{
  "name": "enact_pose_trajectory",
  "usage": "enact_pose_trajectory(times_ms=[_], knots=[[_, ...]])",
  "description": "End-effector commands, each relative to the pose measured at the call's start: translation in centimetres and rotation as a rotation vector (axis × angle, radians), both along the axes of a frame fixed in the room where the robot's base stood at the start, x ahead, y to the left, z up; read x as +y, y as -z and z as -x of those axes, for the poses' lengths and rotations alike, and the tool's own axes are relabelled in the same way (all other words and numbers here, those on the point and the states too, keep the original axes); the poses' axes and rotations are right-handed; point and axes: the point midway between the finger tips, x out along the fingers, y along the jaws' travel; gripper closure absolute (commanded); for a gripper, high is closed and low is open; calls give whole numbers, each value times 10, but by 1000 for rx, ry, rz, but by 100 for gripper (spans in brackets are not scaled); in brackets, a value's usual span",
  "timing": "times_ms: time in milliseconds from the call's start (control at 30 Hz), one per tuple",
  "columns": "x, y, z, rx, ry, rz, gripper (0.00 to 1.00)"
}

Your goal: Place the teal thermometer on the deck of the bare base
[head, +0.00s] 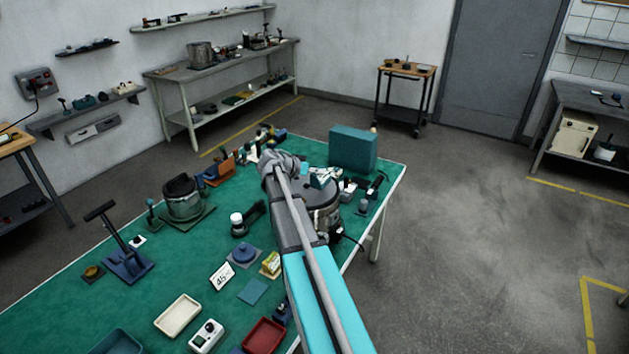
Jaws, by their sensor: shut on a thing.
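My arm reaches from the bottom of the head view over the green table, and its wrist bends near the table's middle. My gripper's fingers are hidden behind the arm, so what they hold does not show. I cannot make out the teal thermometer for sure. Just right of the wrist, a small teal and white piece (325,177) shows above a dark round-topped body (324,198), which may be a fountain base; the arm partly covers it. A green-grey fountain body (185,205) with a dark upper part stands on a square plate to the left.
The green table (105,260) is crowded. A teal box (353,150) stands at its far right. A blue press-like stand (128,263), cream tray (177,314), red tray (264,336) and white card (222,276) lie nearer. The floor (450,260) at right is clear.

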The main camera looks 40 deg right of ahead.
Motion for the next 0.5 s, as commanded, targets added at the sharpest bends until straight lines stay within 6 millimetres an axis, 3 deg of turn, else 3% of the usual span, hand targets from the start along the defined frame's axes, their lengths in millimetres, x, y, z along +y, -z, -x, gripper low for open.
enact_pose_trajectory(times_ms=[500], knots=[[-4, 33, -7, 1, -1, 1, 100]])
